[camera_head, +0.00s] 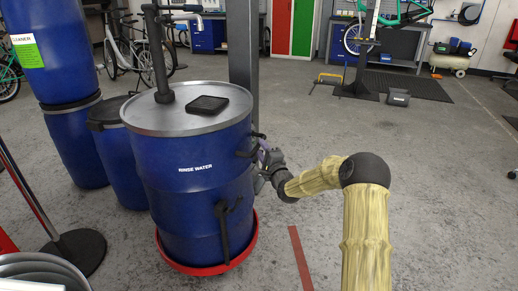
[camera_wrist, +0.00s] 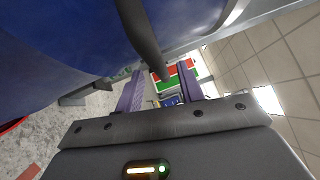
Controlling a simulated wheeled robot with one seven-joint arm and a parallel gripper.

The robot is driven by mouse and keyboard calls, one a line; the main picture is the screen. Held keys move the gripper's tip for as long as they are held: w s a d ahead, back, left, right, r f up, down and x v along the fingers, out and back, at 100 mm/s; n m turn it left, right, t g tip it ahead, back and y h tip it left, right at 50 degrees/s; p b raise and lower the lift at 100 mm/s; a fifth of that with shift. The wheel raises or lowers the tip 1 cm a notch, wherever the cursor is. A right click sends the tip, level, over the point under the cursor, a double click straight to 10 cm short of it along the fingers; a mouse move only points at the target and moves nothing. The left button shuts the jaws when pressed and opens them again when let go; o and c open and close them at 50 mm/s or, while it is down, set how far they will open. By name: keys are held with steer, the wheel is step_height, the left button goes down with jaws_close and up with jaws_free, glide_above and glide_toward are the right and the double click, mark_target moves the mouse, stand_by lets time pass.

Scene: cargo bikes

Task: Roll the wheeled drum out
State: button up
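The blue drum (camera_head: 190,165) marked "RINSE WATER" stands upright with a grey lid (camera_head: 160,113), on a red round base (camera_head: 205,268); its wheels are not visible. A dark bar or handle (camera_wrist: 140,32) on the drum's side runs down between my fingers in the wrist view. My gripper (camera_head: 264,156) is at the drum's right side, beside the dark handle parts there. In the wrist view my gripper (camera_wrist: 160,73) has its two purple fingers well apart, one on each side of the bar, with gaps showing. Contact with the bar is not clear.
A grey post (camera_head: 242,60) stands close behind the drum. Other blue drums (camera_head: 75,145) stand to its left, with a round dark stand base (camera_head: 75,252) in front. The floor right of the drum is open, with a red floor strip (camera_head: 300,257).

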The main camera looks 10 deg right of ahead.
mark_target(259, 146)
steer(key=shift+x, duration=1.6)
jaws_close()
